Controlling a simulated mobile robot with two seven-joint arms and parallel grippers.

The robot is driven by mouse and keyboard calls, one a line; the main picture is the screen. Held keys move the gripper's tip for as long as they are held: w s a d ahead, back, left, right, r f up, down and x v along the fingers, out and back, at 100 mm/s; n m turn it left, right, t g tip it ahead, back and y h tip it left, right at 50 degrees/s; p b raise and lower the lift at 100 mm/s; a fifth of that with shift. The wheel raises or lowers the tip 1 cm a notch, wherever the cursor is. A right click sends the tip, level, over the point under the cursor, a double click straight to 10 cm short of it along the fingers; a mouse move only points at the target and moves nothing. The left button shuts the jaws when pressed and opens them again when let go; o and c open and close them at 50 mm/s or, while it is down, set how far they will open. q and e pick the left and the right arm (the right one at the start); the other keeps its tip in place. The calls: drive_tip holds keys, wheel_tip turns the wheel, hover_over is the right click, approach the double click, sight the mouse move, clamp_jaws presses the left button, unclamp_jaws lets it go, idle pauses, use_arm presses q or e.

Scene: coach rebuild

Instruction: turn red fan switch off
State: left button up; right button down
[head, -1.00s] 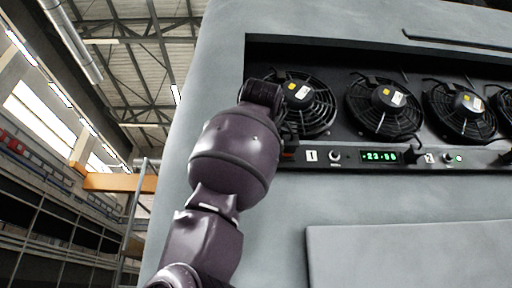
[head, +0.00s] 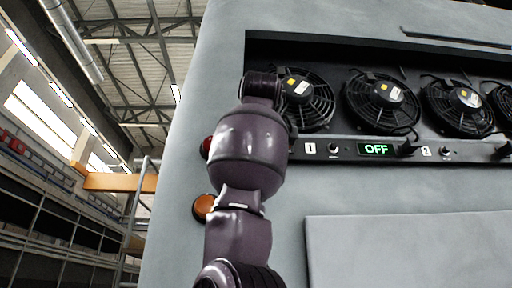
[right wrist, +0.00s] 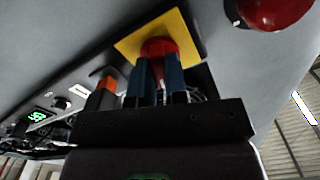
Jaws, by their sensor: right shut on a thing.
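The red fan switch (right wrist: 158,47) is a red knob on a yellow plate (right wrist: 188,28) in the right wrist view. The blue fingers of my right gripper (right wrist: 157,84) are shut on it. In the head view my right arm covers the switch and the gripper. The green display (head: 376,149) on the black control strip below the fans reads OFF. My left gripper is in neither view.
Several black fans (head: 382,102) sit in the recess above the strip. A red dome (head: 207,147) and an orange dome (head: 203,207) stick out left of my arm. A raised panel (head: 410,250) is below. The red dome also shows in the right wrist view (right wrist: 272,10).

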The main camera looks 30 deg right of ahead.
drive_tip(key=shift+s+r+n+b, duration=0.1)
drive_tip(key=shift+n+b, duration=0.2)
drive_tip(key=shift+n, duration=1.6)
drive_tip(key=c, duration=1.1)
unclamp_jaws()
drive_tip(key=shift+c, duration=0.2)
drive_tip(key=b+v, duration=0.2)
drive_tip(key=v, duration=0.8)
drive_tip(key=shift+s+a+b, duration=0.25)
drive_tip(key=shift+b, duration=0.05)
